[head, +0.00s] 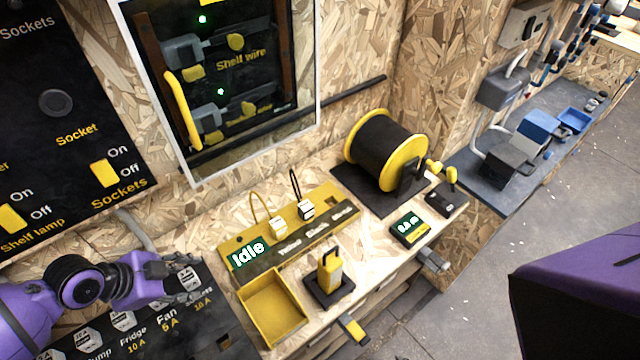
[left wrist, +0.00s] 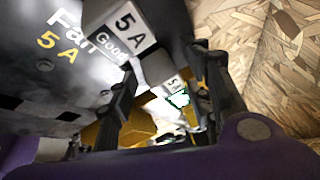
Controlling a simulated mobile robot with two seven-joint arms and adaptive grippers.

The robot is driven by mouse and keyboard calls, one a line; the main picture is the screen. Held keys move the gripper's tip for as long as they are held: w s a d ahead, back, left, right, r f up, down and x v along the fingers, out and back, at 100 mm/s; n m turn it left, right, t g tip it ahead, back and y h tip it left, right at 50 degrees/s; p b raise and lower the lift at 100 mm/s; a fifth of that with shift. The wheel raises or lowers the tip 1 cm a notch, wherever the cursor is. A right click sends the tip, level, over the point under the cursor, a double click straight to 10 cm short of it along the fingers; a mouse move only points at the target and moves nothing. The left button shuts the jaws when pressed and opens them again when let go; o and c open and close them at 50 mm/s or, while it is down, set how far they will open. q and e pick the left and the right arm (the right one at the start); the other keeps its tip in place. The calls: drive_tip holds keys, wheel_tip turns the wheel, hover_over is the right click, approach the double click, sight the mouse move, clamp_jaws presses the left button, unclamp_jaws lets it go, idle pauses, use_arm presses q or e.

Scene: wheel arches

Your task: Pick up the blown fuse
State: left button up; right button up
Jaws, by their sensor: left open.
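A dark fuse panel (head: 160,335) at the lower left of the head view bears a row of white-faced fuses, such as one by the Fridge label (head: 122,320). My left gripper (head: 192,290) is open at the panel's right end, by the Fan 5 A and 10 A labels. In the left wrist view a fuse marked 5 A and Good (left wrist: 122,30) sits beyond the left finger. A smaller white block that seems to read 5 A (left wrist: 172,85) shows between the open fingers (left wrist: 168,65). I cannot tell which fuse is blown. My right gripper is not in view.
A yellow tray (head: 272,310) and a tester-like yellow block on a dark base (head: 328,278) stand on the bench right of the panel.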

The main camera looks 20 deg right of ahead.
use_arm(q)
clamp_jaws()
drive_tip(key=shift+r, duration=0.15)
